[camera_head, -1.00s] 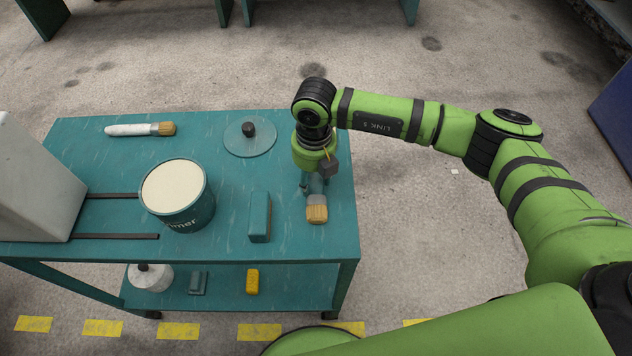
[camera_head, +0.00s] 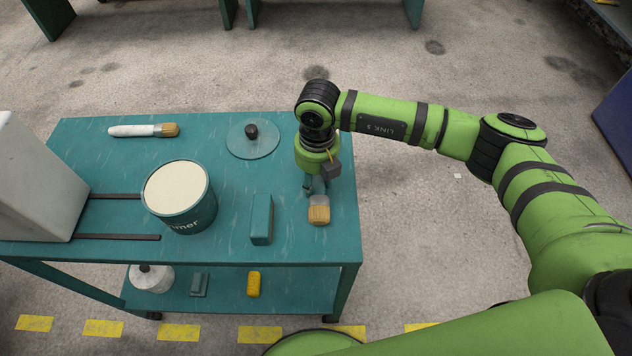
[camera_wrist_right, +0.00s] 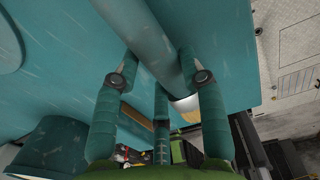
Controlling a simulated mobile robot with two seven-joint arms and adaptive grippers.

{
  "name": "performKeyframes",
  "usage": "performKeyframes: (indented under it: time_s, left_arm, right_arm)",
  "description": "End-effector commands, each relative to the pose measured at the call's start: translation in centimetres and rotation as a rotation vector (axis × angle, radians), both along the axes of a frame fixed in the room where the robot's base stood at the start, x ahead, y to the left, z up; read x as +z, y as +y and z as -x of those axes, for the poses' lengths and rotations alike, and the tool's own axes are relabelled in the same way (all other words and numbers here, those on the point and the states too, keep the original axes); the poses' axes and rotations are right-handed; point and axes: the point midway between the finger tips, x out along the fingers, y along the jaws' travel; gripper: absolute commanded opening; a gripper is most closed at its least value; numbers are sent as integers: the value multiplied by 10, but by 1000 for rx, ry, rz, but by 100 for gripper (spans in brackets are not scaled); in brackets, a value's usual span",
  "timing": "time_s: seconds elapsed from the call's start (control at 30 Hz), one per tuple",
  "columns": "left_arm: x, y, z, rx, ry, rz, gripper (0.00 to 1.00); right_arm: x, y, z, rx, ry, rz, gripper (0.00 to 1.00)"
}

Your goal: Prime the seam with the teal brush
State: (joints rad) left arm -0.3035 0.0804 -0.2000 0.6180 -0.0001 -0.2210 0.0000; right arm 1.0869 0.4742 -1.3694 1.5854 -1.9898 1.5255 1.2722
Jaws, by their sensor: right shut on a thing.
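The teal brush (camera_head: 319,212) lies at the right side of the teal cart top, with its pale metal collar and tan bristles toward the front edge. My right gripper (camera_head: 315,187) points down over its handle and is shut on it. In the right wrist view the teal handle (camera_wrist_right: 150,42) runs between the fingers of my right gripper (camera_wrist_right: 161,80). I cannot tell whether the brush is lifted off the cart. An open primer pot (camera_head: 176,196), full of cream liquid, stands left of centre. I cannot make out a seam. My left gripper is not in view.
A white-handled brush (camera_head: 145,130) lies at the back left. A round lid with a dark knob (camera_head: 251,140) lies behind a teal block (camera_head: 261,219). A grey box (camera_head: 35,180) and two dark strips (camera_head: 115,237) are at the left. The lower shelf holds a yellow block (camera_head: 254,284).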

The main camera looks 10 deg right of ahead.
Motion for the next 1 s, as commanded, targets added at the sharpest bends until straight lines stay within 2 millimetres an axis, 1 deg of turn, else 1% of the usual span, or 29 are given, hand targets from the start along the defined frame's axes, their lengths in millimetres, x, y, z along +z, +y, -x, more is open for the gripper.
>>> performKeyframes:
  time_s: [0.17,0.27,0.6,0.8,1.0]
  left_arm:
    - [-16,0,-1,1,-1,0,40]
    - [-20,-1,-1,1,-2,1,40]
    - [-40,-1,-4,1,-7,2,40]
    - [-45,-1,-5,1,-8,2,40]
    - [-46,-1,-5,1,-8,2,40]
  right_arm:
    - [27,0,-2,1,-10,-2,7]
    - [38,-12,13,1,-4,0,7]
    - [79,-53,67,-1,-6,0,7]
    - [95,-67,87,0,-4,0,7]
    - [100,-71,93,0,-3,0,7]
